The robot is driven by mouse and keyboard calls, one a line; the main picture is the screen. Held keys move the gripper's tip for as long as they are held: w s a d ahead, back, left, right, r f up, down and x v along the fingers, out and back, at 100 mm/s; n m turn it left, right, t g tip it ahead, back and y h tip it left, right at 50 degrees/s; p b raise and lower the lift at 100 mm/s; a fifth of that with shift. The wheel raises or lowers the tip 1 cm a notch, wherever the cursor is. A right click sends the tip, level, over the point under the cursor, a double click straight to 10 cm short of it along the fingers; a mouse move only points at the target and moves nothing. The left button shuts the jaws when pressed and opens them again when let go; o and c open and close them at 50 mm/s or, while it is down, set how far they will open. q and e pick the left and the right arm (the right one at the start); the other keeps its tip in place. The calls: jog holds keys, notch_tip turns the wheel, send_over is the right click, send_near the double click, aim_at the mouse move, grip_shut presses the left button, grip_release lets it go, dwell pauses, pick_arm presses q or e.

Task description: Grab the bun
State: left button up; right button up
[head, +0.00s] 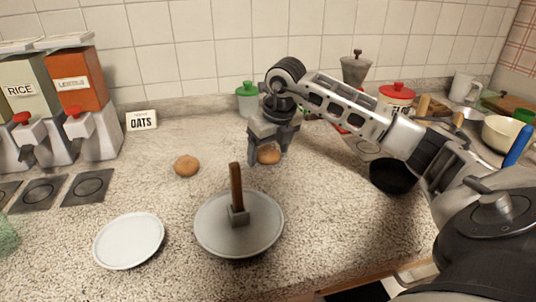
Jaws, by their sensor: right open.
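One round brown bun (187,166) lies on the speckled counter, left of centre. A second brown bun (268,155) lies further right, partly hidden by my right gripper (268,158). That gripper reaches in from the right, points down and is open, with its fingers around or just in front of this second bun. I cannot tell if they touch it. My left gripper is not in view.
A grey plate (268,240) with an upright wooden-handled tool (237,190) stands in front of my right gripper. A white plate (129,241) is left of it. Dispensers (85,95) stand at the left, a green-lidded jar (247,99) behind. A black bowl (392,176) is at the right.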

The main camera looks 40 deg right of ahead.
jog(key=c, duration=1)
jog(key=shift+c, duration=0.3)
